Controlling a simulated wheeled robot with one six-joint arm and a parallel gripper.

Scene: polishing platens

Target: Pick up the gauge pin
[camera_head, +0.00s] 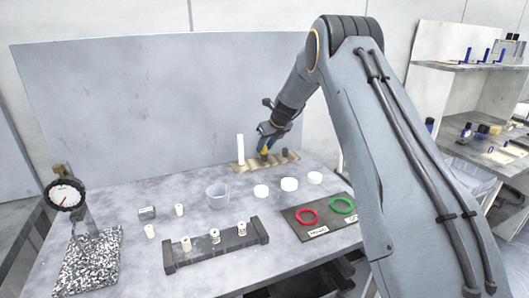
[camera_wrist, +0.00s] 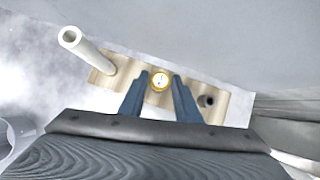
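A wooden block (camera_head: 240,167) stands at the back of the bench with three upright pieces on it. It also fills the middle of the wrist view (camera_wrist: 235,105). A round piece with a yellow rim and pale marked top (camera_wrist: 160,80) stands in the block's middle. A tall white rod (camera_head: 240,148) is at its left and a short dark cylinder (camera_head: 285,154) at its right. I cannot tell for sure which is the gauge pin; the yellow-rimmed piece is the likeliest. My gripper (camera_wrist: 160,77) is open, its blue fingers on either side of that piece, with narrow gaps visible.
A clear cup (camera_head: 217,195) and several white discs (camera_head: 289,184) stand before the block. Nearer are a dark rack (camera_head: 180,259) with white cylinders, a dark mat (camera_head: 327,229) with red and green rings, and a dial gauge (camera_head: 67,194) at left. A grey panel (camera_head: 150,105) rises behind.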

